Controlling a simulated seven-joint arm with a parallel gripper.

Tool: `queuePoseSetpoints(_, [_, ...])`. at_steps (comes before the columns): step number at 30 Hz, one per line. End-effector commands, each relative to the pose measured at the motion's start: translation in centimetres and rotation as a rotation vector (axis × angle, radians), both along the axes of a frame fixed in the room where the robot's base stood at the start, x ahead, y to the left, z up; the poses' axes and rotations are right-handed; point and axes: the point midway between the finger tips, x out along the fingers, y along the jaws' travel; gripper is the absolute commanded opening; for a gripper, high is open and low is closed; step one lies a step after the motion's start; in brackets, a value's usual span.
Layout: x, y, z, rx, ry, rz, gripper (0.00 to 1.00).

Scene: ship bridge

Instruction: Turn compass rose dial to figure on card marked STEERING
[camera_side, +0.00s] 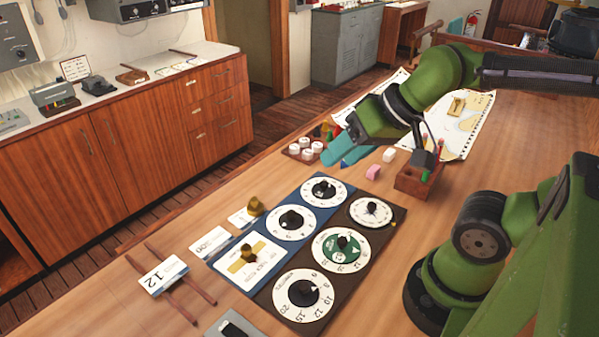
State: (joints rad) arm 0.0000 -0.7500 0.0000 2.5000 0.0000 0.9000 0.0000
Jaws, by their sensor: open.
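Several round white dials with black knobs lie on a blue and dark brown board (390,232) on the table. One dial has a green centre (330,247); another, at the board's right corner, has a slim dark pointer (371,212). I cannot tell which is the compass rose. The word STEERING is not legible. My gripper (338,160), with teal fingers, is open and above the table behind the board, apart from the dials.
A rack of white pieces (305,149), a pink block (373,172), a white block (389,155) and a wooden box (418,182) stand behind the board. A brass piece (247,253) stands on the yellow-banded card. Charts (470,115) lie farther back.

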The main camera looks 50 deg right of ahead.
Motion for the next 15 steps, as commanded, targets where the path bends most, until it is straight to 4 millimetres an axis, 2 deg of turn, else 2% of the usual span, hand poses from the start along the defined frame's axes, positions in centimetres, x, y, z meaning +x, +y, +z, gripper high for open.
queuePoseSetpoints(5, [0.2, -0.4, -0.6, 0.0, 0.026, -0.016, 0.51])
queuePoseSetpoints(8, [1.3, -1.3, -1.5, -0.006, 0.085, -0.046, 0.51])
queuePoseSetpoints(11, [3.0, -3.0, -2.5, -0.042, 0.191, -0.064, 0.51])
queuePoseSetpoints(15, [5.2, -6.4, -4.2, -0.127, 0.39, -0.015, 0.51])
